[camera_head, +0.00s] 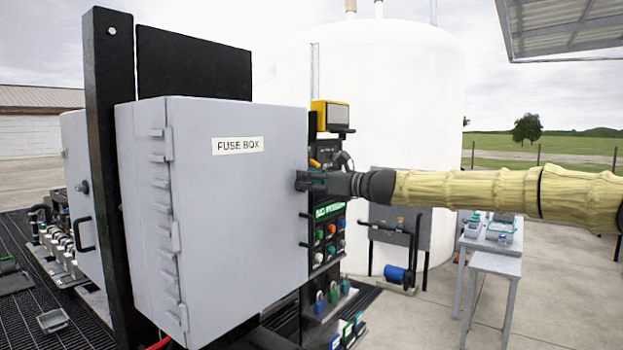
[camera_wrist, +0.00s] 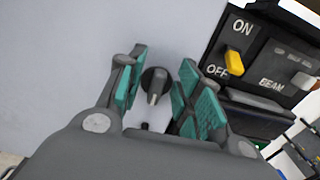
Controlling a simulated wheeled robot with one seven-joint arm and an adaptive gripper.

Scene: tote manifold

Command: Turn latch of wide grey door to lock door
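The wide grey door (camera_head: 235,205) is the front of a box labelled FUSE BOX, with hinges along its left edge. It looks shut. It also fills the left of the wrist view (camera_wrist: 60,60). Its latch, a dark round knob with a lighter grey tab (camera_wrist: 155,86), shows in the wrist view, the tab pointing roughly down in the picture. My gripper (camera_wrist: 161,62) is open, with teal-padded fingers on either side of the latch; I cannot tell whether they touch it. In the head view my gripper (camera_head: 302,181) is at the door's right edge and hides the latch.
A black panel with an ON/OFF yellow switch (camera_wrist: 235,62) sits close to the right finger. A black post (camera_head: 108,160) stands left. Tables (camera_head: 490,255) stand right.

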